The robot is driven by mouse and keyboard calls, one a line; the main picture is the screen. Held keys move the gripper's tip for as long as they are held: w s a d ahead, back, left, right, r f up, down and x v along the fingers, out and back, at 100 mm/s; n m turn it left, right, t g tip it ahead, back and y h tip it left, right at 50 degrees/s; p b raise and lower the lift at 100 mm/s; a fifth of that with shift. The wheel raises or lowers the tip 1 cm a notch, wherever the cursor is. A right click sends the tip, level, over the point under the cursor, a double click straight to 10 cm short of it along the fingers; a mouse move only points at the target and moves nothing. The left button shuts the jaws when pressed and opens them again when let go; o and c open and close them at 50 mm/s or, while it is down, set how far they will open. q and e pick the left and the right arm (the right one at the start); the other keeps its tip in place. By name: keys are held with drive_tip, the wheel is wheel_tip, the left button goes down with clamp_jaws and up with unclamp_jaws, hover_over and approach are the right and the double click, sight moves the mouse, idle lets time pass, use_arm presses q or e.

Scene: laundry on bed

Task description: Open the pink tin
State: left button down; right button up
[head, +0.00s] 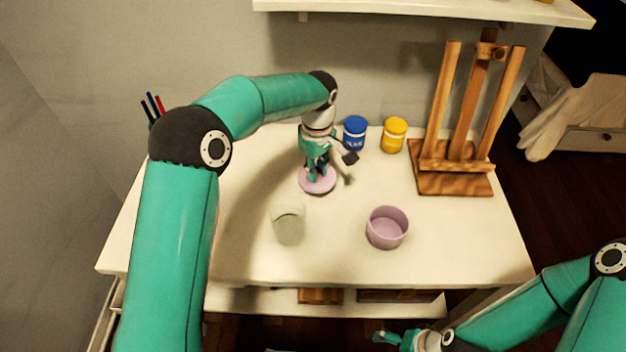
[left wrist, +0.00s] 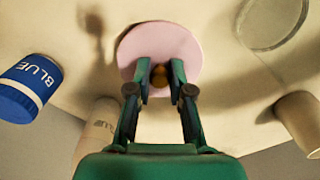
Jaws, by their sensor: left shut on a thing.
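The pink tin (head: 387,228) stands open on the table, right of the middle, and its empty inside shows. Its round pink lid (head: 318,181) is apart from it, to the left and farther back. My left gripper (head: 317,174) points down over the lid. In the left wrist view its fingers (left wrist: 160,78) are shut on the small brown knob in the middle of the lid (left wrist: 184,42). I cannot tell whether the lid touches the table. My right gripper (head: 386,337) is low, in front of the table's edge; its fingers are too small to judge.
A blue jar (head: 355,132) and a yellow jar (head: 394,135) stand behind the lid. A wooden easel (head: 455,180) is at the back right. A clear glass (head: 289,224) stands left of the tin. A shelf (head: 430,10) hangs above. The front right tabletop is clear.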

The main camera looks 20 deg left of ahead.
use_arm(q)
drive_tip(key=shift+f, duration=2.15)
drive_tip(key=c, duration=1.1)
unclamp_jaws()
drive_tip(key=shift+f, duration=0.1)
drive_tip(key=shift+o, duration=0.2)
wheel_tip(320, 180, up, 11)
drive_tip(key=shift+r, duration=0.6)
drive_tip(key=shift+a, duration=0.1)
